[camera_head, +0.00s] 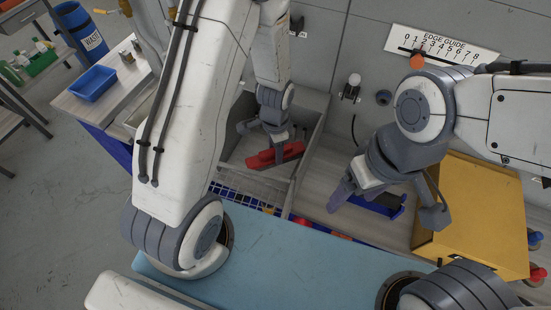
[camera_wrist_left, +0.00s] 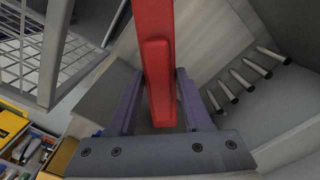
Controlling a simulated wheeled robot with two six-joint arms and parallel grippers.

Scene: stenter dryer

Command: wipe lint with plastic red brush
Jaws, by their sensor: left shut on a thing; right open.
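The red plastic brush (camera_head: 276,155) is in the grey bin-like compartment (camera_head: 318,115) near the middle of the head view. My left gripper (camera_head: 277,138) reaches down into this compartment and is shut on the brush. In the left wrist view the red brush (camera_wrist_left: 160,70) stands between the two fingers, running up out of the frame. Its bristles and any lint are not clearly visible. My right gripper (camera_head: 388,200) is open and empty, over the area left of the yellow box.
A yellow box (camera_head: 475,215) stands at the right. A wire grid (camera_head: 240,188) lies in front of the compartment. A blue tray (camera_head: 93,83) sits on a bench at the left. Pegs (camera_wrist_left: 248,75) line the compartment wall. An edge guide scale (camera_head: 440,43) is on the back panel.

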